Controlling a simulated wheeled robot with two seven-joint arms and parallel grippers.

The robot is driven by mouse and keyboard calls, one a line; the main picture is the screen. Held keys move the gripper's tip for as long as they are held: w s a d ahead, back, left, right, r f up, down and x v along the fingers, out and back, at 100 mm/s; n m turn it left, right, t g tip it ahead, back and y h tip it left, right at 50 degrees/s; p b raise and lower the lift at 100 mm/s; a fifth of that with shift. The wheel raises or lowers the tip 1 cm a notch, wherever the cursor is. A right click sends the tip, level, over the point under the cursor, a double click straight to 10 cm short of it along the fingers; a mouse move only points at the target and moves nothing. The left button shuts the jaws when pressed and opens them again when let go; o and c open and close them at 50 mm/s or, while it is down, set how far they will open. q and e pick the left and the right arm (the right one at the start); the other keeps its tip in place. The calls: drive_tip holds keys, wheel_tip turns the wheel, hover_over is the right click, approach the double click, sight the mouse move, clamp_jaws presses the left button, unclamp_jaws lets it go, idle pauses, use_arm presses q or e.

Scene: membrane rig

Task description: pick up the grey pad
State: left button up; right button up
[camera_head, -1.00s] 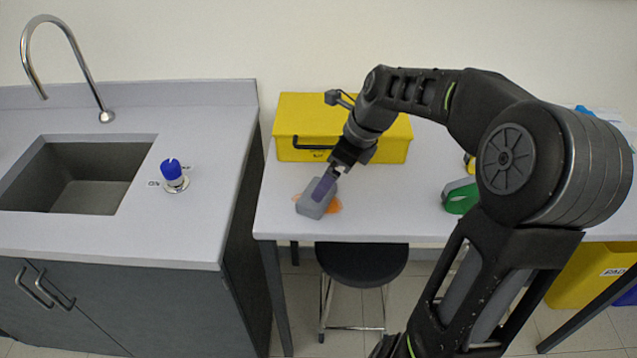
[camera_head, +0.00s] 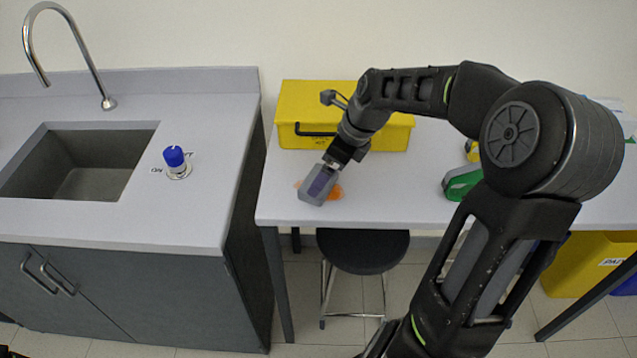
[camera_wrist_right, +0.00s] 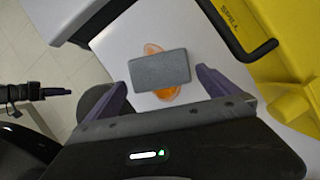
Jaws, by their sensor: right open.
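The grey pad (camera_wrist_right: 160,69) is a flat rectangle lying over an orange patch (camera_wrist_right: 166,93) on the white table. In the head view the pad (camera_head: 312,197) shows near the table's front left, partly behind my fingers. My right gripper (camera_head: 322,182) is low over the pad. In the wrist view my right gripper (camera_wrist_right: 160,86) is open, with one purple finger on each side of the pad and gaps between. I cannot tell whether the fingertips reach the pad's height.
A yellow case (camera_head: 300,105) with a black handle stands just behind the pad. A green object (camera_head: 462,183) lies to the right on the table. A sink counter (camera_head: 225,160) with a blue-topped tap (camera_head: 174,157) is at left. A dark stool (camera_head: 362,250) stands in front.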

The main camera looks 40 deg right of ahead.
drive_tip(key=x, duration=0.4)
drive_tip(key=shift+w+a+f, duration=0.1)
drive_tip(key=shift+f, duration=0.15)
drive_tip(key=shift+c, duration=0.6)
drive_tip(key=c, duration=0.8)
drive_tip(key=shift+r, duration=0.15)
wheel_tip(320, 180, up, 10)
drive_tip(key=shift+f, duration=0.1)
